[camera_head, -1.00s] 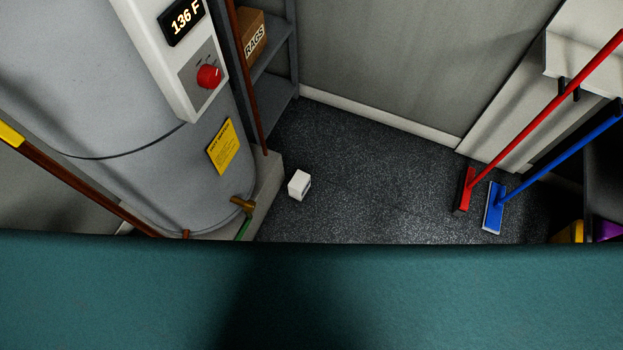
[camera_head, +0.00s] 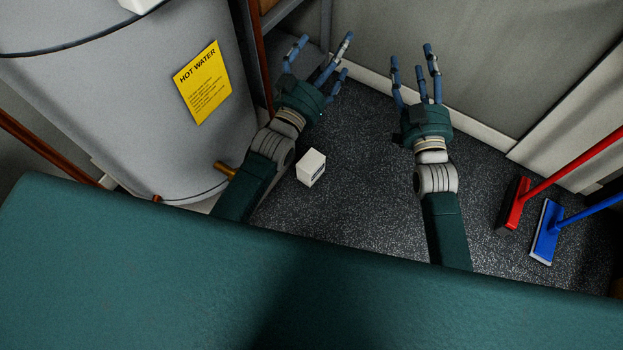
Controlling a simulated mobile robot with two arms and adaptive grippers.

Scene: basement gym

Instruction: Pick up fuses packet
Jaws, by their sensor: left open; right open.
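My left gripper (camera_head: 318,62) is open and empty, above and just left of the box in the picture, near the grey shelf. My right gripper (camera_head: 415,72) is open and empty, to the upper right of the box, in front of the far wall. Neither gripper touches the box.
A grey water heater (camera_head: 130,100) with a yellow "HOT WATER" label (camera_head: 202,82) stands at left, with a brass valve (camera_head: 225,170) close to my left arm. A red broom (camera_head: 515,203) and a blue broom (camera_head: 546,232) stand at right. The floor between is clear.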

